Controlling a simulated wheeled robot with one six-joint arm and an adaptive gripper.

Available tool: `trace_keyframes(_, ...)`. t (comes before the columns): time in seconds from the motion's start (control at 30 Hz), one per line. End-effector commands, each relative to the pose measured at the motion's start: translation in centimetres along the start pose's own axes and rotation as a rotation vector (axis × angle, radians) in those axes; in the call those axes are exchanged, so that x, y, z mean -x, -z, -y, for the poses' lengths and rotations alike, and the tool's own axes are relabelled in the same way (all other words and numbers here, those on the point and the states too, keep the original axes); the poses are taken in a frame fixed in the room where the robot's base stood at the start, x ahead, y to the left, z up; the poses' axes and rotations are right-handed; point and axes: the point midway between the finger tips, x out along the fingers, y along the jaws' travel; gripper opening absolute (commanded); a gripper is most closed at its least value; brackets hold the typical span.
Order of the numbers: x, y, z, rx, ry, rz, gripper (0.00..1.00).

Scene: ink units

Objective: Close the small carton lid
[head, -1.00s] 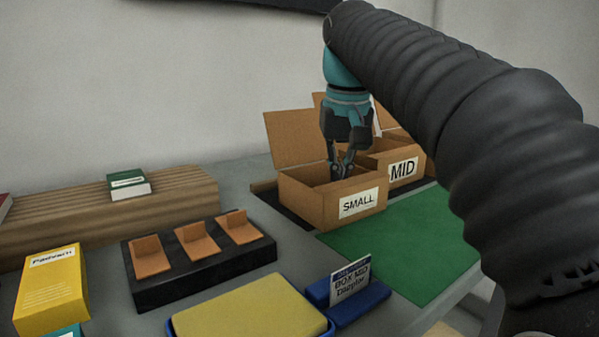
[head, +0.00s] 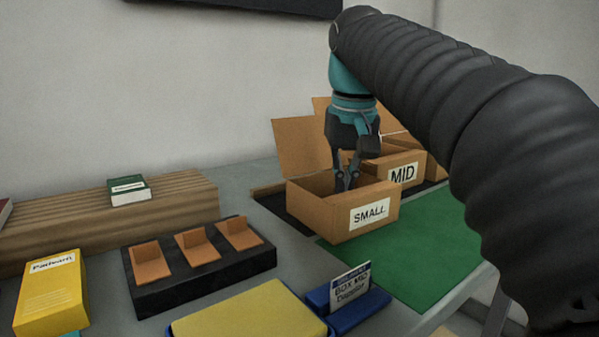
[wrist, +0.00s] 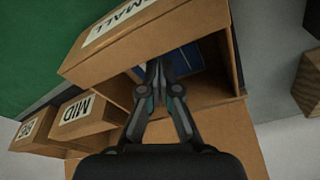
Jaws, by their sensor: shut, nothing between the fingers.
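The small carton (head: 322,214) stands on the table with its SMALL label facing front. Its lid (head: 301,146) stands up at the back, tilted away from the opening. My gripper (head: 346,188) points down into the carton's opening, with its fingertips at or below the rim. In the wrist view, my gripper (wrist: 158,72) is shut with its fingertips together, over the small carton (wrist: 160,38). A blue item (wrist: 188,60) shows inside the carton, partly hidden by the fingers. Part of the lid is hidden behind my gripper in the head view.
The MID carton (head: 410,163) stands close on the right, also open. A green mat (head: 420,250) lies in front with free room.

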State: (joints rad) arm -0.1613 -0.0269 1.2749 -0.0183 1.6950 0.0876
Motion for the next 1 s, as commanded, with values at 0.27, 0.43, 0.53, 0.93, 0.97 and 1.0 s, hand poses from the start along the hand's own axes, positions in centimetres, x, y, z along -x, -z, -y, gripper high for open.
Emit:
trace_keyframes(0.27, 2.0, 0.5, 0.1, 0.0, 0.0, -0.001, 0.0)
trace_keyframes(0.43, 4.1, 0.9, 0.1, -0.001, 0.0, -0.001, 0.0)
trace_keyframes(0.53, 5.3, 1.2, 0.1, -0.001, 0.0, 0.0, 0.0)
trace_keyframes(0.93, 6.8, 1.5, 0.1, 0.0, 0.0, 0.0, 0.0)
trace_keyframes(0.97, 6.8, 1.5, 0.1, 0.0, 0.0, 0.0, 0.0)
trace_keyframes(1.0, 6.8, 1.5, 0.1, 0.0, 0.0, 0.0, 0.07)
